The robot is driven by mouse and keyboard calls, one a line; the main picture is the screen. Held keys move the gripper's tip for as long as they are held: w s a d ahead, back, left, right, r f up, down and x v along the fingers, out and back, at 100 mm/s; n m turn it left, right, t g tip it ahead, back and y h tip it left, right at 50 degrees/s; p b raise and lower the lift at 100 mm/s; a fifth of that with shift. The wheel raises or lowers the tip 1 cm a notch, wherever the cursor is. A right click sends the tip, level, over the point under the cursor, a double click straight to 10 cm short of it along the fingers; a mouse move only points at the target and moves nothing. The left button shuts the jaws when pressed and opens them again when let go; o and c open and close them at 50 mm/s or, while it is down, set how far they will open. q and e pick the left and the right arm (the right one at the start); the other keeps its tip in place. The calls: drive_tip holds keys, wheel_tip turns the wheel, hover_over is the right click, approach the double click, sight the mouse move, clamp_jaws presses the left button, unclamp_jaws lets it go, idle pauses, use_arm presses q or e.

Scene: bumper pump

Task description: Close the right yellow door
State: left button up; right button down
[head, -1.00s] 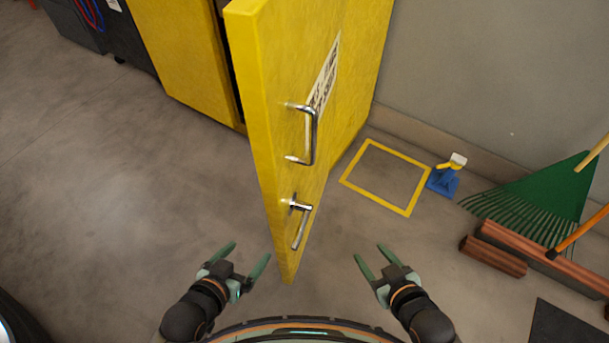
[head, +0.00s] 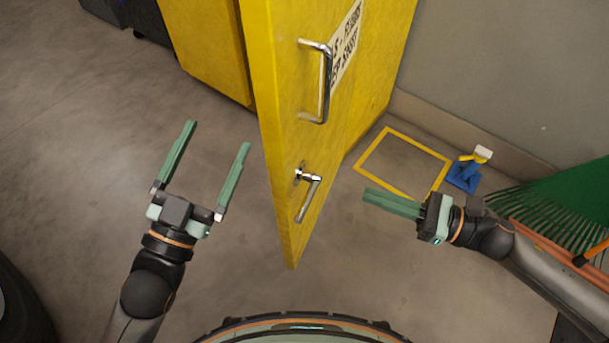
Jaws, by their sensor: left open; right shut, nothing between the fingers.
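The right yellow door (head: 300,150) of the cabinet stands wide open, its free edge toward me. On its right-hand face are a chrome pull handle (head: 326,85) and, below it, a chrome lever (head: 309,193). My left gripper (head: 214,138) is open and empty, on the left side of the door, apart from it. My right gripper (head: 366,195) is shut with nothing in it, to the right of the door and the lever, pointing left toward the face. A gap shows between its fingertips and the door.
The yellow cabinet body (head: 210,45) stands behind at the left. A yellow floor square (head: 433,158), a blue-and-white item (head: 465,175), and a green rake (head: 560,205) are on the right by the wall. The floor left of the door is clear.

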sight(290, 168)
drive_tip(key=x, duration=1.4)
